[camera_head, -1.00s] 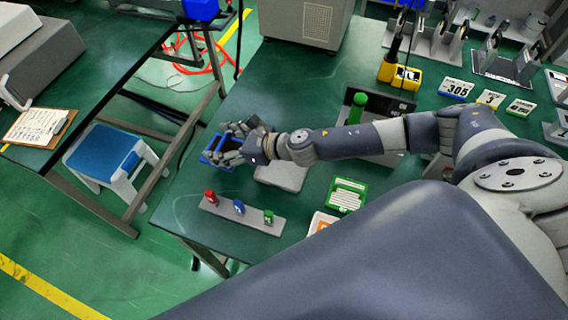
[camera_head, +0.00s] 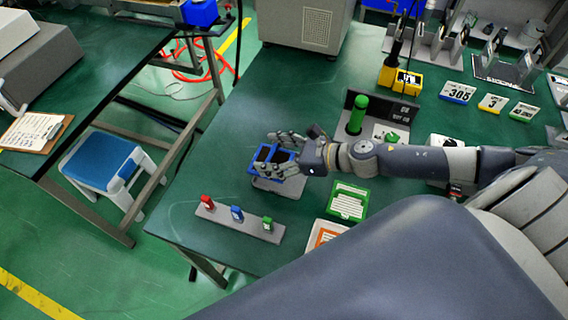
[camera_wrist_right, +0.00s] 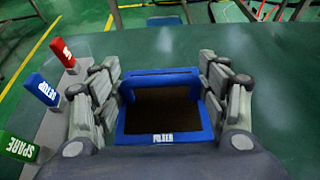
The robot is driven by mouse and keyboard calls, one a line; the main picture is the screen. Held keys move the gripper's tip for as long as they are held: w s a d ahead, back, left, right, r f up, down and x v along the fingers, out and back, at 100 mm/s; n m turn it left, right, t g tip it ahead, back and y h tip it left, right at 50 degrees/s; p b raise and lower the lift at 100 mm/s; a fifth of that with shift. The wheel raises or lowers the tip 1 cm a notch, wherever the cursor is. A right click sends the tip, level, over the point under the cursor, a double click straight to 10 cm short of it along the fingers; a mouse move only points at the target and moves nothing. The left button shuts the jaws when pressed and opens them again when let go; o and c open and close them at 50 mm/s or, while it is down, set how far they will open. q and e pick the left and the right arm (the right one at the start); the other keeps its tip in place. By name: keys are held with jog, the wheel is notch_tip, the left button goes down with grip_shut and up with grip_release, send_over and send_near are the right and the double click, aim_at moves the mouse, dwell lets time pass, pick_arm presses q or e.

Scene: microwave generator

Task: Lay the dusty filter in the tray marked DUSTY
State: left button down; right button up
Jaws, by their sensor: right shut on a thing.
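My right gripper (camera_head: 287,155) is shut on a blue-framed filter (camera_head: 268,163) with a dark brown middle, taken to be the dusty one. In the right wrist view the filter (camera_wrist_right: 165,132) sits between the fingers of the gripper (camera_wrist_right: 165,95), with a small label on its near edge that I cannot read surely. In the head view it is over or just above a light grey plate (camera_head: 283,186); I cannot tell whether they touch. No DUSTY marking is legible, so I cannot tell which tray it is. My left gripper is not in view.
A grey rail (camera_head: 253,229) with red, blue and green tags lies at the table's near left edge. A green-framed item (camera_head: 348,202) and a white-and-orange one (camera_head: 326,234) lie right of it. A green cylinder (camera_head: 357,114) stands behind the arm.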

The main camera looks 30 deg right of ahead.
jog(key=shift+s+d+f, duration=0.1)
jog(key=shift+s+d, duration=0.3)
jog(key=shift+d, duration=0.2)
jog(key=shift+s+d+f, duration=0.1)
jog(key=shift+s+d, duration=0.3)
jog(key=shift+d, duration=0.15)
jog(key=shift+f+p, duration=0.3)
jog(key=shift+f, duration=1.4)
jog(key=shift+f, duration=0.25)
jog(key=o, duration=1.1)
jog(key=shift+r, duration=0.1)
jog(key=shift+r, duration=0.1)
